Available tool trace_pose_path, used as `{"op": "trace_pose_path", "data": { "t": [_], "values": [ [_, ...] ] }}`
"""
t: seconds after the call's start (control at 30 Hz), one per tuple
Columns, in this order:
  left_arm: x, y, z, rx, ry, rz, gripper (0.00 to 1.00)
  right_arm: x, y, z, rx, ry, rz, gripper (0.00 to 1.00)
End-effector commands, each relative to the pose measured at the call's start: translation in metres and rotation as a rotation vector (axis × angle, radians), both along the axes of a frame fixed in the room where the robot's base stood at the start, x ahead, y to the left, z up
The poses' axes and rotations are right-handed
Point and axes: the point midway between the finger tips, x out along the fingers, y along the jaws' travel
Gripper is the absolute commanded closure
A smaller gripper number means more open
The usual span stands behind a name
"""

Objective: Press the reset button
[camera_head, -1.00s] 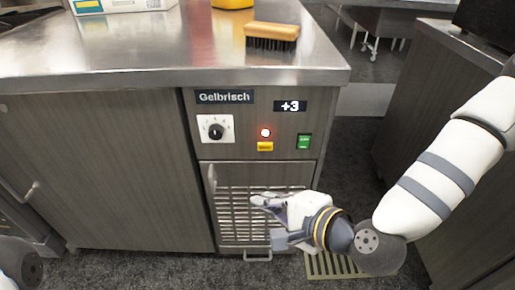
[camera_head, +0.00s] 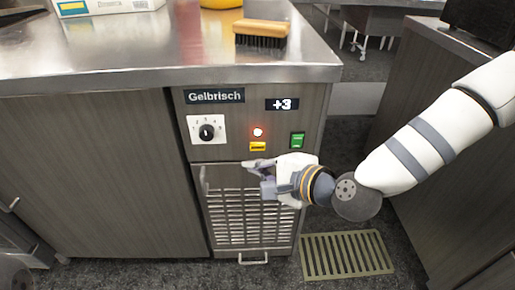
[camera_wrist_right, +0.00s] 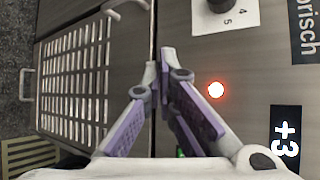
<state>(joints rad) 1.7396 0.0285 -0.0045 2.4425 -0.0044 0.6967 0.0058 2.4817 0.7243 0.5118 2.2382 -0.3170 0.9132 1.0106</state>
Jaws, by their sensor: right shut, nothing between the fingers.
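The yellow button (camera_head: 257,146), its label too small to read, sits on the cabinet's control panel under a lit red lamp (camera_head: 258,132). My right gripper (camera_head: 250,165) is shut and empty, in front of the panel just below the yellow button; I cannot tell whether it touches anything. In the right wrist view its fingers (camera_wrist_right: 160,65) point at the panel beside the red lamp (camera_wrist_right: 216,90), and the yellow button is hidden behind them. My left gripper is not in view.
A vent grille (camera_head: 235,215) lies below. A brush (camera_head: 261,33) rests on the steel counter (camera_head: 150,60). A floor grate (camera_head: 345,255) lies to the right.

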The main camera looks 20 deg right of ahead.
Motion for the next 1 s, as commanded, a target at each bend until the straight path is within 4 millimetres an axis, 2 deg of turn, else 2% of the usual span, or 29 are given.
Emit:
{"op": "trace_pose_path", "data": {
  "t": [0.1,0.3,1.0],
  "values": [
    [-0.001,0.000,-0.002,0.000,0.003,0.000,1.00,0.014,-0.004,-0.001,0.000,-0.001,-0.001,1.00],
    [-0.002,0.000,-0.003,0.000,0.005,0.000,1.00,0.024,-0.007,0.000,0.000,0.000,0.000,1.00],
    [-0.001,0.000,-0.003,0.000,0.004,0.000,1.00,0.025,-0.007,0.000,0.000,0.001,0.000,1.00]
  ]
}}
